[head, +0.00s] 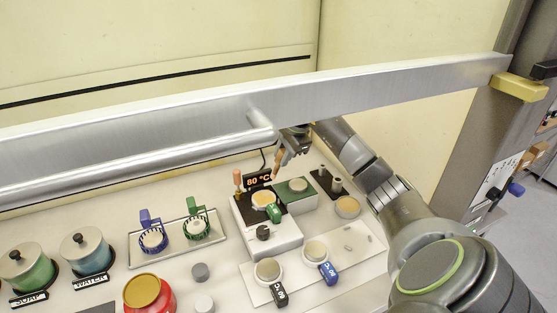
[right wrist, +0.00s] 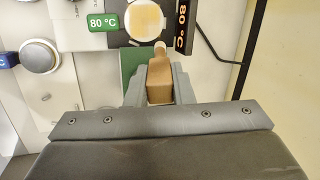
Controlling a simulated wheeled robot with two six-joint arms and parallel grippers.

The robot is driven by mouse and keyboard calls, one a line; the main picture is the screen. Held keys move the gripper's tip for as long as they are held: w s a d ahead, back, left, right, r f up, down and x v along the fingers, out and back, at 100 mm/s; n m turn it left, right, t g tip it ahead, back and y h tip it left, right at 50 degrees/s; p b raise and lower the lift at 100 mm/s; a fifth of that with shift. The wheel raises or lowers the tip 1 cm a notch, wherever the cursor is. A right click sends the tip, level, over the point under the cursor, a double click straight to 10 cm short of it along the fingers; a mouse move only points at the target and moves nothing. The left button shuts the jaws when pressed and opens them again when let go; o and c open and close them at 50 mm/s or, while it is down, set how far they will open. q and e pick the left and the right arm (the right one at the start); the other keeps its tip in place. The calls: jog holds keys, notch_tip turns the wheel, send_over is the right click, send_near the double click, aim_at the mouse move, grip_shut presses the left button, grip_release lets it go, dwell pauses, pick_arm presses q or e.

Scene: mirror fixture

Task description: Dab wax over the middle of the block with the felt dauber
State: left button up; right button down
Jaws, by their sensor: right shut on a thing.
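My right gripper (head: 291,148) is shut on the felt dauber, seen in the right wrist view as a tan wooden handle (right wrist: 159,78) with a pale tip. In the head view the dauber (head: 278,159) hangs below the jaws, behind the hot plate. A round metal-rimmed block (head: 263,199) with a yellowish face lies on the black-topped hot plate (head: 285,238), with a green 80 °C tag. In the right wrist view the block (right wrist: 145,20) is just beyond the dauber's tip, apart from it in the picture. Height above the surface is unclear. My left gripper is not in view.
A metal rail (head: 400,88) crosses in front of the arm. A green pad (head: 302,203) with a disc adjoins the hot plate. Tagged discs (head: 268,269) sit on a white plate in front. Soap (head: 26,266) and water (head: 87,251) jars stand left.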

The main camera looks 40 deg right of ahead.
jog(key=shift+d+r, duration=0.15)
jog(key=shift+r, duration=0.95)
jog(key=shift+a, duration=0.2)
jog(key=shift+d+f, duration=0.1)
jog(key=shift+d, duration=0.05)
